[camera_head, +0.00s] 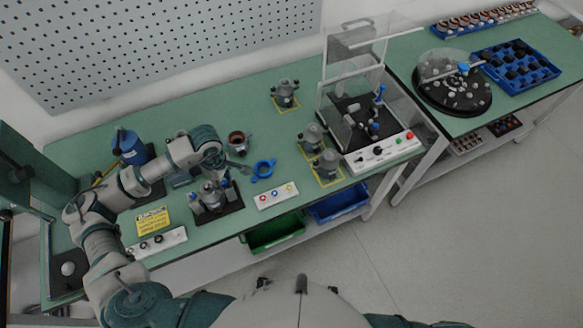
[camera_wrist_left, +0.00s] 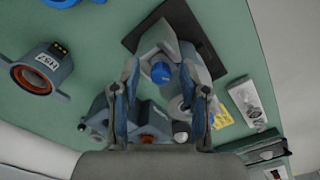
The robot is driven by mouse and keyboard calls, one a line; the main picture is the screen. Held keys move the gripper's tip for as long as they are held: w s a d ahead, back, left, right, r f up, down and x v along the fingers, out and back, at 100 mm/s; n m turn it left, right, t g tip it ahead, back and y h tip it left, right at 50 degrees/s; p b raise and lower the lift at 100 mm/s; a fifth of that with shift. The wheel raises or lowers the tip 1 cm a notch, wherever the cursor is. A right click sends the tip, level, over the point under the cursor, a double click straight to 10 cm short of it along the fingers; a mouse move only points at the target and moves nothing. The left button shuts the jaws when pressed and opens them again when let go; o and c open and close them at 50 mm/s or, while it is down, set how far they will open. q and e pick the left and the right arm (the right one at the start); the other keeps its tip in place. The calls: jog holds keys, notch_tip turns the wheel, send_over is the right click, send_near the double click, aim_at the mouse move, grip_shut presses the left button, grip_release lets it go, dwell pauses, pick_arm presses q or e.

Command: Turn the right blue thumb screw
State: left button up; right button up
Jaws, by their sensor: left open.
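In the left wrist view a blue thumb screw (camera_wrist_left: 160,72) sits on a grey metal fixture that stands on a black base plate (camera_wrist_left: 203,41). My left gripper (camera_wrist_left: 160,66) is open, with its two fingers on either side of the blue screw; whether they touch it I cannot tell. In the head view my left gripper (camera_head: 224,172) is over the fixture (camera_head: 212,194) on its black plate at the front of the green bench. The screws there are small and partly hidden by the gripper. My right gripper is not in view.
A blue ring (camera_head: 263,169) and a dark round housing (camera_head: 238,142) lie close to the gripper. A button box (camera_head: 276,196) and a yellow sign (camera_head: 152,221) flank the fixture. A clear-covered test station (camera_head: 363,120) stands right.

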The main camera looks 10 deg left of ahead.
aim_at(224, 181)
pick_arm(q)
jog(key=n+p, duration=0.2)
jog(key=p, duration=0.1)
jog(key=n+p, duration=0.3)
jog(key=r+n+p, duration=0.1)
jog(key=n+p, duration=0.2)
notch_tip(224, 181, up, 2)
jog(key=shift+w+r+b, duration=0.1)
jog(key=shift+r+b, duration=0.15)
jog(key=shift+b, duration=0.4)
notch_tip(224, 181, up, 14)
jog(key=b, duration=0.1)
jog(key=s+d+r+h, duration=0.1)
jog(key=d+h, duration=0.3)
jog(key=d, duration=0.4)
jog(key=s+d+r+g+h, duration=0.1)
jog(key=s+d+r+h, duration=0.1)
jog(key=d+h, duration=0.3)
jog(key=s+d+r+h, duration=0.1)
jog(key=s+d+h, duration=0.2)
jog(key=d, duration=0.8)
jog(key=shift+s+d+r+n+g+h, duration=0.15)
jog(key=shift+s+r+n+g+h, duration=0.2)
jog(key=shift+h, duration=0.75)
jog(key=shift+w+f, duration=0.1)
